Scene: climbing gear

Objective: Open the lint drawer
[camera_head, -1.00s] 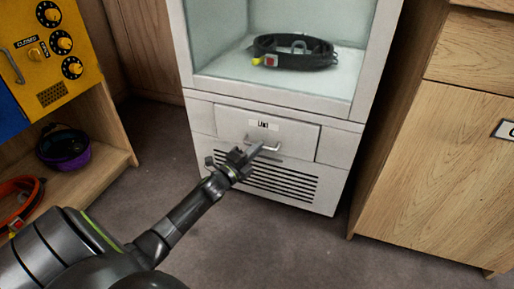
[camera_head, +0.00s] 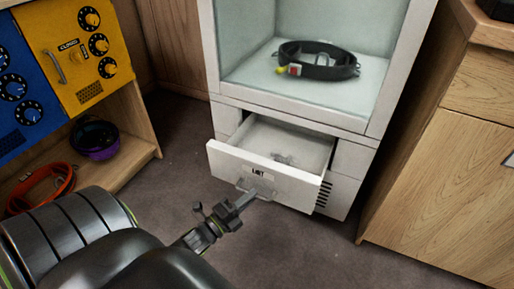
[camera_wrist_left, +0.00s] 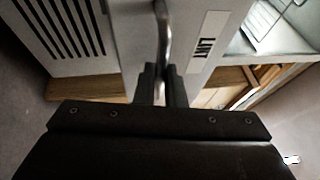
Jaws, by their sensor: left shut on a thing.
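The white lint drawer (camera_head: 225,163) stands pulled well out of the white cabinet, with its label "LINT" on the front. Its inside shows, with a small pale grey thing on its floor. My left gripper (camera_head: 247,199) is at the drawer's front, shut on the metal bar handle (camera_head: 262,190). In the left wrist view the handle (camera_wrist_left: 163,30) runs between the two fingers (camera_wrist_left: 162,85), beside the drawer front (camera_wrist_left: 200,30). My right gripper is not in view.
Above the drawer, an open compartment (camera_head: 255,75) holds a black belt (camera_head: 320,60). A yellow and blue dial panel (camera_head: 75,50) and a shelf (camera_head: 130,170) stand at left. A wooden cabinet (camera_head: 430,190) stands at right. Grey carpet (camera_head: 300,250) lies clear in front.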

